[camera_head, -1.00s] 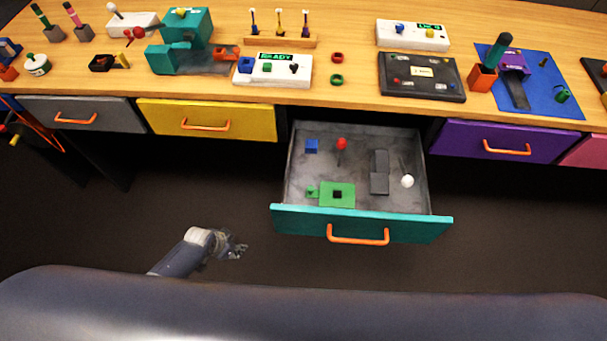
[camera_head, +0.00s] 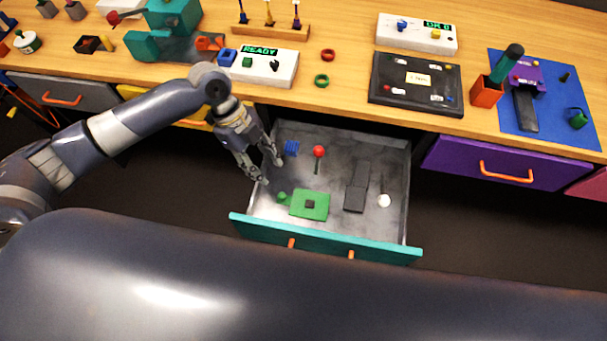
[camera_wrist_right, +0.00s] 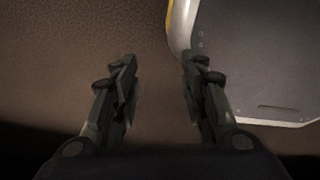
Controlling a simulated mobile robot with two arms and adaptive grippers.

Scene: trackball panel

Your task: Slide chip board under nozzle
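The chip board (camera_head: 317,214), a green square with a black chip and a round green knob on its left, lies flat in the open teal-fronted drawer (camera_head: 330,240). My left gripper (camera_head: 271,172) is open and empty over the drawer's left side, above and left of the board, apart from it. A teal machine (camera_head: 175,14) with a grey bed stands on the bench; it may carry the nozzle, but I cannot make the nozzle out. My right gripper (camera_wrist_right: 157,64) shows in the right wrist view, open and empty above brown floor.
A white READY box (camera_head: 285,70) and a black panel (camera_head: 390,95) stand on the bench beyond.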

